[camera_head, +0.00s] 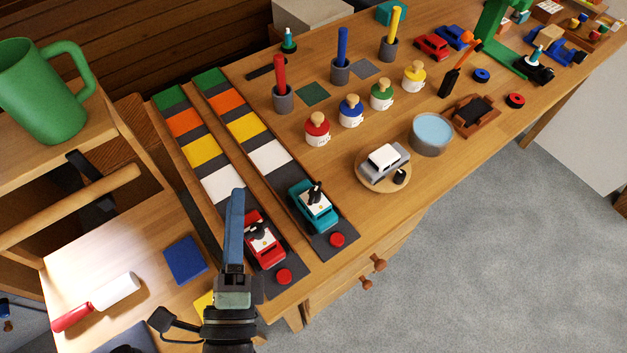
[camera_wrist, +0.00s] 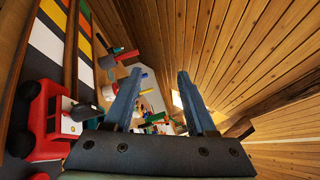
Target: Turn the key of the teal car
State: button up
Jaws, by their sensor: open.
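The teal car (camera_head: 316,206) stands at the near end of the right striped track (camera_head: 262,155), with a dark key upright on its white roof. A red button (camera_head: 337,240) lies in front of it. The red car (camera_head: 262,243) stands on the left track beside it, also with a dark key on top; it shows large at the left of the wrist view (camera_wrist: 45,118). My gripper (camera_head: 237,195) is above the left track, left of both cars and apart from the teal car. Its fingers (camera_wrist: 158,95) are spread with nothing between them in the wrist view.
Right of the tracks are knobbed jars (camera_head: 317,128), a silver car on a round board (camera_head: 383,165) and a blue-topped tin (camera_head: 430,134). Pegs in cups (camera_head: 280,85) stand behind. A lower bench at left holds a blue square (camera_head: 185,260) and a roller (camera_head: 97,302).

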aim_at(314, 197)
jog(key=n+g+p, duration=0.1)
jog(key=n, duration=0.3)
jog(key=d+f+n+g+y+p, duration=0.1)
jog(key=n+g+p, duration=0.1)
jog(key=n, duration=0.3)
jog(key=f+n+g+p, duration=0.1)
jog(key=n, duration=0.4)
jog(key=shift+s+d+f, duration=0.25)
jog(key=shift+s+d, duration=0.05)
jog(key=shift+s, duration=0.1)
jog(key=s+d+f+n+g+h+p, duration=0.2)
jog(key=d+n+g+h+p, duration=0.15)
jog(key=d+n, duration=0.35)
jog(key=shift+m+t, duration=0.35)
jog(key=shift+m, duration=0.15)
jog(key=x, duration=1.3)
jog(key=shift+w+d, duration=0.1)
jog(key=shift+d, duration=0.3)
jog(key=shift+c, duration=0.3)
grip_shut()
